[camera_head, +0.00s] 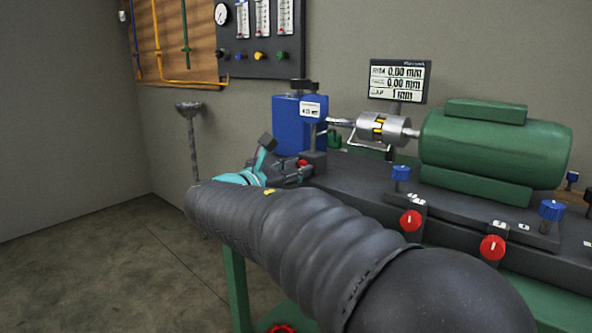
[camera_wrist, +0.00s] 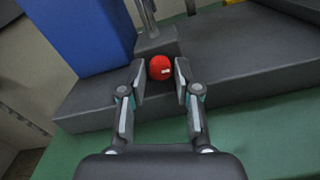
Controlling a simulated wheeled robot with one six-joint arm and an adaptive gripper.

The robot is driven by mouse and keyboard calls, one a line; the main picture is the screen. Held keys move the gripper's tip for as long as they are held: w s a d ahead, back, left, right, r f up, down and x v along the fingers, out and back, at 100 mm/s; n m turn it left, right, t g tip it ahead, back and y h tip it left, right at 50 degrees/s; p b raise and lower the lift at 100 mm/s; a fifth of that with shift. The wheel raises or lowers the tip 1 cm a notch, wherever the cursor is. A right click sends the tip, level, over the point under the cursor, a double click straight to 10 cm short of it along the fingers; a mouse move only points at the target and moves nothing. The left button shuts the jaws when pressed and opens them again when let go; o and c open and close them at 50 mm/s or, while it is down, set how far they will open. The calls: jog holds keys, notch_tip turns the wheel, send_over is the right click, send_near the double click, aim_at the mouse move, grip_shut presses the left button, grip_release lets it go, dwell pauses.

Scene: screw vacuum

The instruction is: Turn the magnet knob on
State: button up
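A round red knob (camera_wrist: 160,67) with a small white mark sits on the front of a dark magnet base (camera_wrist: 156,42) in the wrist view. My gripper (camera_wrist: 160,75) is open, with one finger on each side of the knob and a narrow gap showing on both sides. I cannot tell whether the fingertips reach past the knob's face. In the head view only a sliver of the red knob (camera_head: 302,162) shows beside my gripper (camera_head: 290,170), and my arm hides much of the bench front.
A blue block (camera_head: 297,120) stands beside the magnet base. To the right are a silver coupling (camera_head: 382,129), a green motor (camera_head: 492,150), red knobs (camera_head: 411,221) and blue knobs (camera_head: 401,173) on the dark bench. A gauge display (camera_head: 399,81) stands behind.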

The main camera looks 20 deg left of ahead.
jog(key=shift+o, duration=0.5)
jog(key=v, duration=1.2)
